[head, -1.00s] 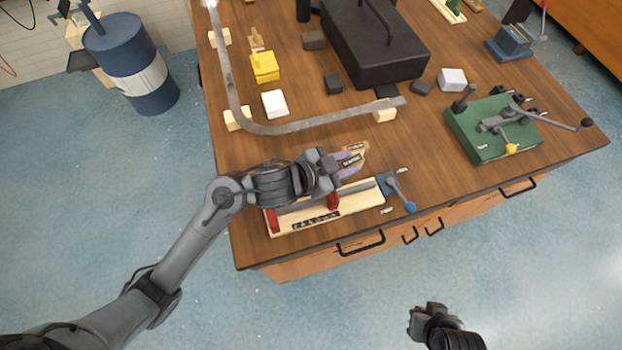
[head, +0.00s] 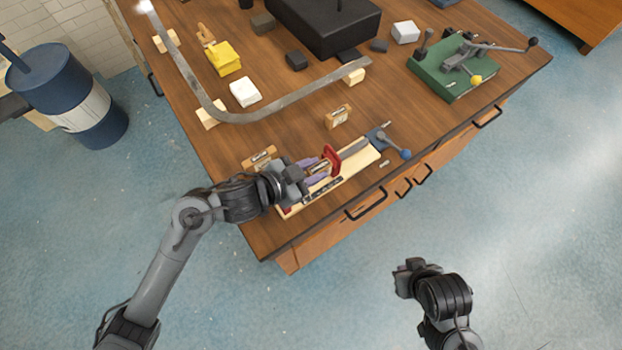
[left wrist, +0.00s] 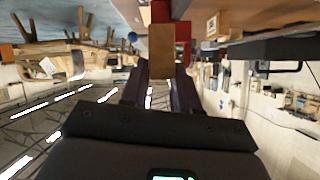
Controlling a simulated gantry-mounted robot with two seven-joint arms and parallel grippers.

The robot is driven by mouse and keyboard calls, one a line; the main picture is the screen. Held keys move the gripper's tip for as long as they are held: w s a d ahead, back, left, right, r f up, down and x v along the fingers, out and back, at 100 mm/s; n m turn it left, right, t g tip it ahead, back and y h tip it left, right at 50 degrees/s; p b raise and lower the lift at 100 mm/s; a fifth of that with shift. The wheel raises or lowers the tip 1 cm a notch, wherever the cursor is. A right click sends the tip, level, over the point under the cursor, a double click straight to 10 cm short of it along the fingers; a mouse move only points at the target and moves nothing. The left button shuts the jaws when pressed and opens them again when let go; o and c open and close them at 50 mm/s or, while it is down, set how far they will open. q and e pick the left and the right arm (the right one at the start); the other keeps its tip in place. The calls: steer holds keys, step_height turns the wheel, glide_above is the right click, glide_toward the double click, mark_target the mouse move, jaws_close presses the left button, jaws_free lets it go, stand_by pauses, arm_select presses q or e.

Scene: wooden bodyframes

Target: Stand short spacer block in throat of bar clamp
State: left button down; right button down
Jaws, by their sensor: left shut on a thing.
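The bar clamp (head: 361,158) lies along the bench's near edge, with a pale wooden base, a red jaw (head: 333,155) and a blue-knobbed handle (head: 405,154). My left gripper (head: 316,172) is shut on a labelled wooden spacer block (head: 319,166), over the clamp's throat just left of the red jaw. In the left wrist view the block (left wrist: 162,52) is between the fingers, with red behind it; whether it touches the base is hidden. Two other wooden blocks stand behind the clamp: one (head: 338,116) and another (head: 260,157). My right gripper (head: 403,279) is off the bench; its fingers are unclear.
A bent metal bar (head: 290,113) on pale supports lies behind the clamp. A green fixture (head: 452,76) stands at right. A yellow block (head: 223,58), a white block (head: 245,92) and a black case (head: 325,22) are farther back. Bench is clear between clamp and green fixture.

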arm_select(q)
step_height(320, 180, down, 4)
steer(key=shift+f+b, duration=0.2)
steer(key=shift+b, duration=0.4)
steer(key=shift+f, duration=0.15)
steer(key=c, duration=0.8)
jaws_free()
steer(key=shift+a+f, duration=0.1)
steer(key=shift+c, duration=0.2)
